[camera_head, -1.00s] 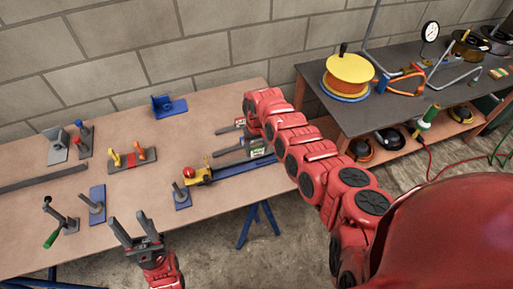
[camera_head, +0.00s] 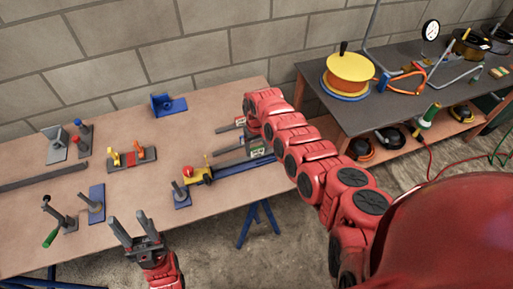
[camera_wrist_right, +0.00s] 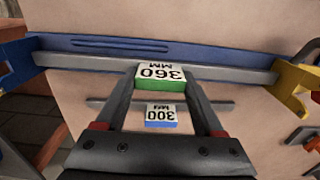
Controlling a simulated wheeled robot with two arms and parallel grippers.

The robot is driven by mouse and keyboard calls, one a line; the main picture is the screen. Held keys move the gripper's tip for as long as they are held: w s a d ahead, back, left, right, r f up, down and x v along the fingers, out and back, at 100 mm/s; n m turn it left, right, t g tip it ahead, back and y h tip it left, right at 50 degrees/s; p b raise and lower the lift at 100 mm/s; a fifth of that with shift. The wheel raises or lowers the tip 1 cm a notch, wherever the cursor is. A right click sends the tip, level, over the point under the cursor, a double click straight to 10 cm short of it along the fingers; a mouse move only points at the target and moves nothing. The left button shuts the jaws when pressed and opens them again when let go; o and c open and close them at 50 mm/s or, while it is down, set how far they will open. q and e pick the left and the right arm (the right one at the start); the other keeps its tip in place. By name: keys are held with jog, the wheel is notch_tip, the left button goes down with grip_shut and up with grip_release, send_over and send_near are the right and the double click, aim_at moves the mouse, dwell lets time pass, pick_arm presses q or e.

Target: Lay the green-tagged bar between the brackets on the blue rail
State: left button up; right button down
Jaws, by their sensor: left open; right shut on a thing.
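The green-tagged bar (camera_wrist_right: 205,70), marked 360 MM on its green tag (camera_wrist_right: 160,78), is between the fingertips of my right gripper (camera_wrist_right: 160,85), which is shut on it. In the right wrist view the bar runs lengthwise along the blue rail (camera_wrist_right: 110,46), between a blue bracket (camera_wrist_right: 17,62) at left and a yellow bracket (camera_wrist_right: 292,88) at right. I cannot tell whether it touches the rail. In the head view the rail (camera_head: 240,173) and yellow bracket (camera_head: 197,176) show; my right arm hides the rail's far end. My left gripper (camera_head: 132,228) is open and empty near the table's front edge.
A bar with a blue 300 tag (camera_wrist_right: 163,115) lies on the table beside the rail. The bench (camera_head: 135,205) also carries a toggle clamp (camera_head: 62,217), a blue bracket block (camera_head: 168,104) and a fixture with yellow and orange handles (camera_head: 131,157). A dark side table (camera_head: 390,110) stands at right.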

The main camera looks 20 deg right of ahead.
aim_at(256, 147)
jog(key=shift+f+b, duration=0.7)
jog(key=shift+f, duration=0.2)
grip_release()
jog(key=shift+r, duration=0.6)
notch_tip(256, 147, up, 10)
jog(key=shift+w+r+b, duration=0.1)
jog(key=shift+b, duration=0.95)
notch_tip(256, 147, up, 6)
jog(key=shift+p, duration=0.4)
